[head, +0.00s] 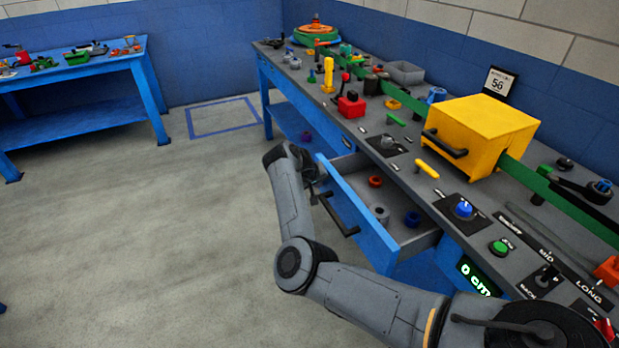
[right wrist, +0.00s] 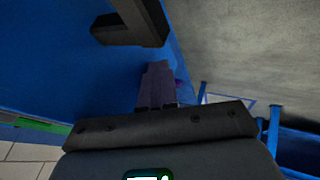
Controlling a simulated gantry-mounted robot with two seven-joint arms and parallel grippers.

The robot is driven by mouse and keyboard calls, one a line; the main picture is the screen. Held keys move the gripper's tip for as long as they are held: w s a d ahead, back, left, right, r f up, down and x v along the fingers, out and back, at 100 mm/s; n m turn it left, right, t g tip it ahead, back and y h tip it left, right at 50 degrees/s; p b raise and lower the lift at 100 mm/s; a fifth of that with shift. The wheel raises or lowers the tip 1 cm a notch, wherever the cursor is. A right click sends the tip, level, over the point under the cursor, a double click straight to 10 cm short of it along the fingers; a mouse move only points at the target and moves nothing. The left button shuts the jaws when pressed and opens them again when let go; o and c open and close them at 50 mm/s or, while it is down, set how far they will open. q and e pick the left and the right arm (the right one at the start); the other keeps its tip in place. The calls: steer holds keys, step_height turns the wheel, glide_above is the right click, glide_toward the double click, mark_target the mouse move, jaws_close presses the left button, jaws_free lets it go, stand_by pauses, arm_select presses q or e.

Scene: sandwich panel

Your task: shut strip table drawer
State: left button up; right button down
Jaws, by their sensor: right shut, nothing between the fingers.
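The strip table drawer (head: 352,202) stands pulled out from the table's front. It has a blue front panel and a black bar handle (head: 338,214), which also shows at the top of the right wrist view (right wrist: 132,24). Several small ring-like parts lie inside the drawer. My right gripper (head: 318,176) is at the far end of the drawer's front panel, beyond the handle. In the right wrist view its fingers (right wrist: 158,84) are together and empty, close to the blue panel. I cannot tell whether they touch it. My left gripper is not in view.
The strip table (head: 402,171) carries a yellow box machine (head: 485,128), a red block (head: 351,106), knobs and a green button (head: 499,247). Another blue table (head: 75,112) stands at the far left. The grey floor in front of the drawer is clear.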

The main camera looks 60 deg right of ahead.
steer(key=p, duration=0.4)
glide_toward(349, 182)
steer(key=w, duration=0.1)
steer(key=w+d+f, duration=0.1)
steer(key=w+d, duration=0.1)
steer(key=shift+w+f, duration=0.1)
steer(key=shift+f, duration=0.25)
steer(key=s+d, duration=0.1)
steer(key=s+d+p, duration=0.1)
steer(key=shift+d+f, duration=0.3)
steer(key=shift+d, duration=0.05)
steer(key=shift+s+d+f+p, duration=0.1)
steer(key=shift+s+d+p, duration=0.15)
steer(key=shift+d, duration=0.15)
steer(key=shift+s+d+p, duration=0.1)
steer(key=shift+d+p, duration=0.15)
steer(key=shift+d, duration=0.1)
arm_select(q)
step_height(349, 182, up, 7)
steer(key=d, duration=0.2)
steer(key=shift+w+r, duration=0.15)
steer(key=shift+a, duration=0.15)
arm_select(e)
steer(key=shift+a, duration=0.1)
